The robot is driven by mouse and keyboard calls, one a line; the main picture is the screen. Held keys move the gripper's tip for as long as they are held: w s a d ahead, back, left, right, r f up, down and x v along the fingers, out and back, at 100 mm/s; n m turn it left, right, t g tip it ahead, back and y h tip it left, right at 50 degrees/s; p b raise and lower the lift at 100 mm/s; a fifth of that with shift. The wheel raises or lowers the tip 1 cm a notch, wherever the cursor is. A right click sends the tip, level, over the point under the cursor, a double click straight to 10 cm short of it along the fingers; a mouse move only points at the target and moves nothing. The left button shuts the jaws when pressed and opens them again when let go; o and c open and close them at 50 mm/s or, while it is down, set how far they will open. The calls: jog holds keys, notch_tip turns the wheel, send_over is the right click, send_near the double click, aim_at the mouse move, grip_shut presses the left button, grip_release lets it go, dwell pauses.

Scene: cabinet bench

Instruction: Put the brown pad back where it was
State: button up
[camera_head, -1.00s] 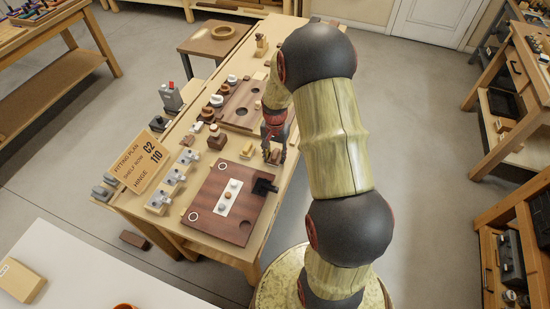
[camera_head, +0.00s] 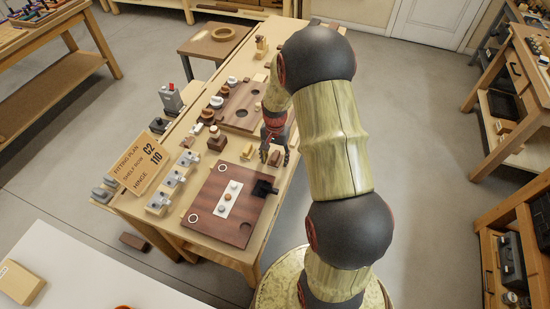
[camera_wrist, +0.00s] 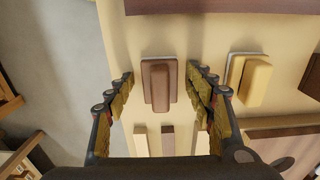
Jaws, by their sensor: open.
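The brown pad (camera_head: 276,158) lies on the bench near its right edge. In the wrist view the brown pad (camera_wrist: 160,88) shows a raised narrow block on a wider brown part with a thin pale edge around it. My gripper (camera_head: 275,155) is open above the pad. In the wrist view its fingers (camera_wrist: 160,75) stand on either side of the pad, with a gap on both sides. A yellow pad (camera_wrist: 257,82) sits to the right of it, outside the fingers; it also shows in the head view (camera_head: 247,152).
A dark wooden board (camera_head: 234,234) with a white strip and a black fitting lies nearer. Another board with holes (camera_head: 241,118) lies behind. A small knobbed brown block (camera_head: 217,138) and several grey clamps (camera_head: 159,202) stand to the left. The fitting-plan sign (camera_head: 142,162) stands at the left edge.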

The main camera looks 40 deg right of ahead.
aim_at(275, 156)
jog(key=s+a+r+n+t+p, duration=0.15)
jog(key=a+r, duration=0.25)
jog(key=r, duration=0.7)
jog(key=a+r+n+p, duration=0.2)
jog(key=a+r, duration=0.1)
jog(key=r, duration=0.9)
jog(key=s+a+r+n+t, duration=0.4)
jog(key=s+a+r+n, duration=0.4)
jog(key=s+a+r, duration=0.5)
jog(key=s+a, duration=0.3)
jog(key=s, duration=0.1)
jog(key=shift+s+a+r, duration=0.15)
jog(key=shift+s+r, duration=0.1)
jog(key=shift+n, duration=0.25)
